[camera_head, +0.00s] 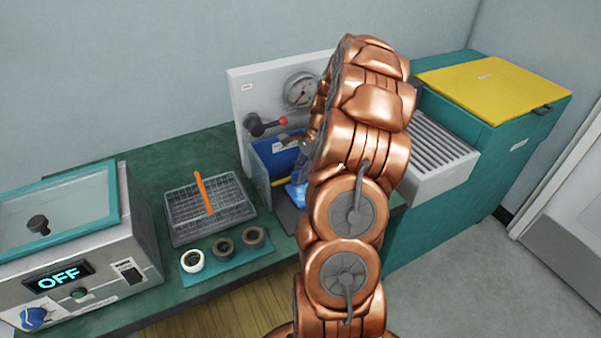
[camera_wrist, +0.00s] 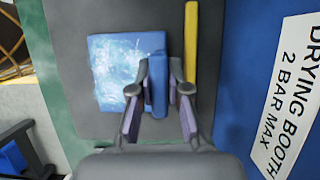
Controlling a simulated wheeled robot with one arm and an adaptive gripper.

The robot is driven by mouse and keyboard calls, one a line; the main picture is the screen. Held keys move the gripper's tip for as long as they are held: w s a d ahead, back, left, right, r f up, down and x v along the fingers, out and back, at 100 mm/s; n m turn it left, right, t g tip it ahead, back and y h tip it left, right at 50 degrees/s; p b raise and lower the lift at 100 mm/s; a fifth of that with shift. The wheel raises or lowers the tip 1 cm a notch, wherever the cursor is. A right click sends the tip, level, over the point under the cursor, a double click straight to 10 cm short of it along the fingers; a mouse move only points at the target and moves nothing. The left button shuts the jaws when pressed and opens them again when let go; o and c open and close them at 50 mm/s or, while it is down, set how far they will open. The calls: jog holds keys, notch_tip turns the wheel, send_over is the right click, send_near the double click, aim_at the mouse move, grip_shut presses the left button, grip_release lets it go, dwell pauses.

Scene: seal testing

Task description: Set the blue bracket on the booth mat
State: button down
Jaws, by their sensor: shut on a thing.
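The blue bracket (camera_wrist: 112,68) has a flat plate with whitish, glossy patches and an upright flange. In the wrist view my gripper (camera_wrist: 158,97) is shut on the flange, one finger on each side. The dark grey booth mat (camera_wrist: 85,20) lies under the bracket. Whether the plate touches the mat or hangs just above it, I cannot tell. In the head view the bracket (camera_head: 296,192) shows beside my arm, over the mat (camera_head: 288,216); my arm hides most of the gripper there.
A yellow bar (camera_wrist: 190,45) stands beside the bracket, close to the right finger. The blue drying booth wall (camera_wrist: 232,60) rises to the right. In the head view, a gauge panel (camera_head: 240,100) stands behind and a wire tray (camera_head: 210,212) lies left.

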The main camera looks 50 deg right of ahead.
dwell(0.3)
jog(key=c, duration=1.1)
grip_release()
jog(key=shift+f, duration=0.1)
jog(key=shift+o, duration=0.2)
jog(key=shift+r+p, duration=1)
jog(key=shift+r, duration=2.05)
